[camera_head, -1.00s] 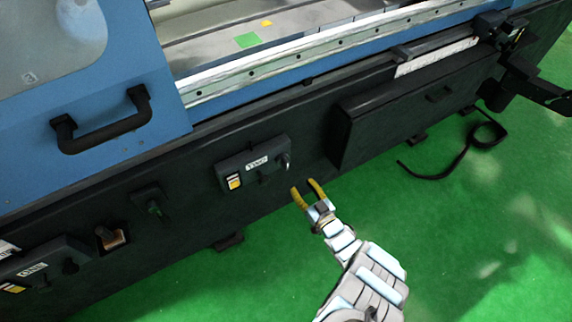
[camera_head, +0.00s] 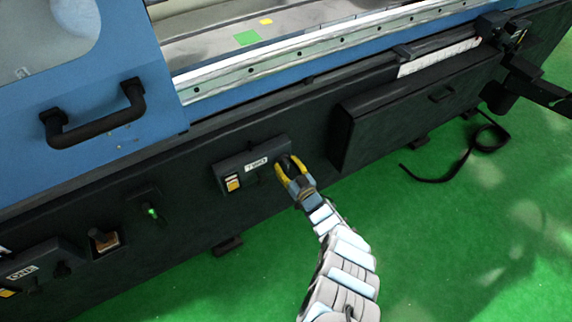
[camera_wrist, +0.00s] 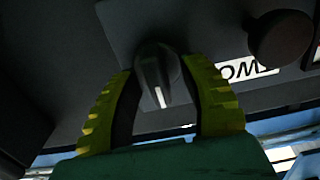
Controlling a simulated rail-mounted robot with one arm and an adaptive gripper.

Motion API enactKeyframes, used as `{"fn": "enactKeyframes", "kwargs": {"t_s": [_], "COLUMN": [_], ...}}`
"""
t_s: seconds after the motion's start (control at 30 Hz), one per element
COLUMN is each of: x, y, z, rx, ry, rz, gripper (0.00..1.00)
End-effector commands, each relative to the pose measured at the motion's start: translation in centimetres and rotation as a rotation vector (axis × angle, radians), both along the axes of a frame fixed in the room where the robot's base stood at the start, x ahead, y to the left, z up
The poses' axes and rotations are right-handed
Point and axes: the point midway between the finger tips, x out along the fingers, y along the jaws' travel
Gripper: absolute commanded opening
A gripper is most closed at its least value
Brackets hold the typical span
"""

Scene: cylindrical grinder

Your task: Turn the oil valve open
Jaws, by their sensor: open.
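A dark rotary knob with a pale pointer line (camera_wrist: 157,78) sits on the box labelled TWO (camera_head: 231,171), at its right end. No readable label marks it as the oil valve. My gripper (camera_head: 289,165) is at that end of the box and hides much of the knob in the head view. In the wrist view, the yellow fingers of my gripper (camera_wrist: 159,88) are open, one on each side of the knob. I cannot tell whether they touch it. The pointer line runs nearly along the fingers.
A round black knob (camera_wrist: 280,38) is beside the TWO label in the wrist view. A small control with a green light (camera_head: 151,212), a brown part in a recess (camera_head: 104,240) and a box labelled ONE (camera_head: 38,271) are further left. A black cabinet (camera_head: 400,125) juts out at right.

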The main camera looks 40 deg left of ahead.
Motion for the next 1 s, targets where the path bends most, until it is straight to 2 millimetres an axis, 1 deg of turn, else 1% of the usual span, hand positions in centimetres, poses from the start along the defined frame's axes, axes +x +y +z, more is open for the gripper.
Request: {"fn": "enactKeyframes", "kwargs": {"t_s": [0.1,0.13,0.17,0.2,0.27,0.73,0.87,1.0], "x": [0.01,0.02,0.02,0.02,0.03,0.0,-0.04,-0.12], "y": [-0.03,-0.03,-0.04,-0.04,-0.04,-0.04,-0.05,0.07], "z": [0.02,0.01,0.01,0.02,0.01,0.0,0.0,0.11], "rx": [0.0,0.0,0.0,0.0,0.0,-0.005,-0.017,-0.039], "ry": [0.0,0.0,0.0,-0.001,-0.001,-0.012,-0.047,-0.12], "rz": [0.0,0.0,0.0,0.0,0.0,-0.001,-0.001,0.0], "gripper": [0.43,0.38,0.3,0.18,0.01,0.0,0.0,0.0]}}
